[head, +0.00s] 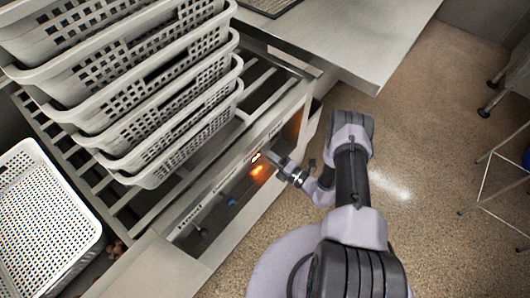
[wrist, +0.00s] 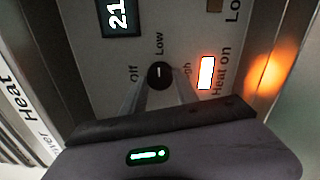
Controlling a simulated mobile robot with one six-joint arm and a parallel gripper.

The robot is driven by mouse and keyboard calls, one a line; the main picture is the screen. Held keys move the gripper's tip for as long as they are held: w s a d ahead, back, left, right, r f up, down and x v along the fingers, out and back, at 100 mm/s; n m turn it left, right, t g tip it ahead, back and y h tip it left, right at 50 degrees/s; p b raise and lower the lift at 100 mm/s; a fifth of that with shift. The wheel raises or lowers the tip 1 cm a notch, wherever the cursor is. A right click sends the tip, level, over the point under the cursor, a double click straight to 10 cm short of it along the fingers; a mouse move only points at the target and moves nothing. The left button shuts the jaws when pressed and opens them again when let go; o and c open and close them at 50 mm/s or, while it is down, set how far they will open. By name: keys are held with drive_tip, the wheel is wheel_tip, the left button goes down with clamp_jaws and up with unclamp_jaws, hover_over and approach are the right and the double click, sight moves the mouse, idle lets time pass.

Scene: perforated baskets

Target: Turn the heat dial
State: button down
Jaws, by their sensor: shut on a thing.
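The heat dial (wrist: 160,74) is a small round black knob on a pale panel in the wrist view. Its white mark points at the "Low" label, between "Off" and "High". My gripper (wrist: 163,88) has its two thin fingers on either side of the dial, shut on it. In the head view my gripper (head: 272,156) reaches the panel (head: 215,200) on the machine's side; the dial is too small to make out there. A lit indicator (wrist: 206,72) marked "Heat On" glows beside the dial.
A stack of perforated baskets (head: 150,135) stands on the slatted rack left of the panel. Another white basket (head: 45,225) sits at far left. A grey table (head: 370,45) extends behind the panel. Open floor (head: 440,130) lies to the right. A digital display (wrist: 120,16) is above the dial.

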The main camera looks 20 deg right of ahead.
drive_tip(key=c, duration=0.9)
unclamp_jaws()
drive_tip(key=p+v, duration=0.4)
drive_tip(key=v, duration=1.3)
drive_tip(key=shift+s+d+f, duration=0.1)
drive_tip(key=shift+s, duration=0.15)
